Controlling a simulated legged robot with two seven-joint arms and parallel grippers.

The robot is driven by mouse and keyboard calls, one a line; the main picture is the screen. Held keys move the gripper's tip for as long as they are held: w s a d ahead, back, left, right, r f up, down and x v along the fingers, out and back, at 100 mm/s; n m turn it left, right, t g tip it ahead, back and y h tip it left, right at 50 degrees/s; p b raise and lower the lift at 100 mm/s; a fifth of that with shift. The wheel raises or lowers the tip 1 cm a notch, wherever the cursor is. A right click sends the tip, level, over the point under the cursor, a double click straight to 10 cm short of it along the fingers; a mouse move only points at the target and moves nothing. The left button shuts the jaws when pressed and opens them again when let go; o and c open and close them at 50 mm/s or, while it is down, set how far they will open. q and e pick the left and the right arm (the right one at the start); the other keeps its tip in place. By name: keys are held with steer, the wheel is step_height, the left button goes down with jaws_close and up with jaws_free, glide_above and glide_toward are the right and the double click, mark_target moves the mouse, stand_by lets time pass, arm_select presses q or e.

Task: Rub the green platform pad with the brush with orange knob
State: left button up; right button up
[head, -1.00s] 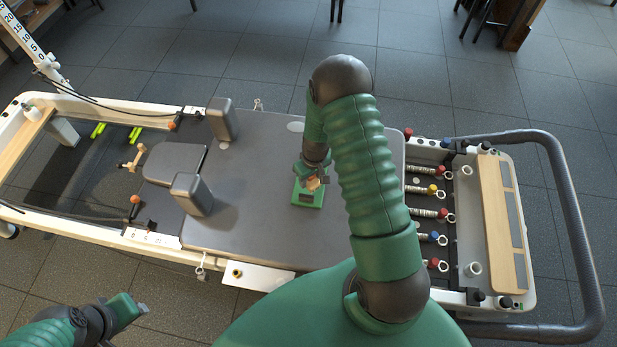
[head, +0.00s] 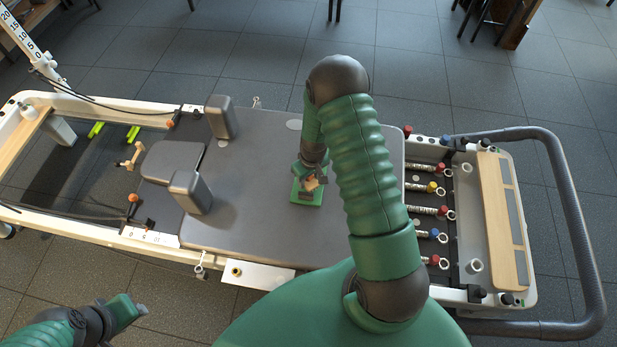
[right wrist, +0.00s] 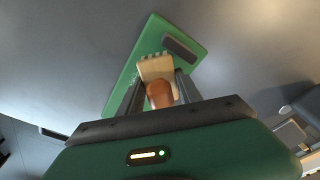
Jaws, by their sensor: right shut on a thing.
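The green platform pad (head: 308,199) lies on the grey carriage of the reformer, left of my right arm. It has a dark block on it, and it also shows in the right wrist view (right wrist: 139,72). My right gripper (head: 309,180) points down over the pad and is shut on the brush (right wrist: 156,68). The brush has a pale wooden body and an orange-brown knob (right wrist: 159,94) between the fingers. Its far edge is over the pad; I cannot tell whether the bristles touch it. My left gripper (head: 138,309) is at the lower left, away from the reformer; its finger gap is unclear.
The grey carriage (head: 260,215) is mostly bare around the pad. Two shoulder blocks (head: 222,118) (head: 190,193) and a headrest (head: 173,161) stand to the left. Springs with coloured knobs (head: 428,211) and a curved bar (head: 575,230) are to the right.

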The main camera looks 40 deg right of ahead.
steer(key=shift+f+b, duration=0.4)
steer(key=shift+f, duration=0.3)
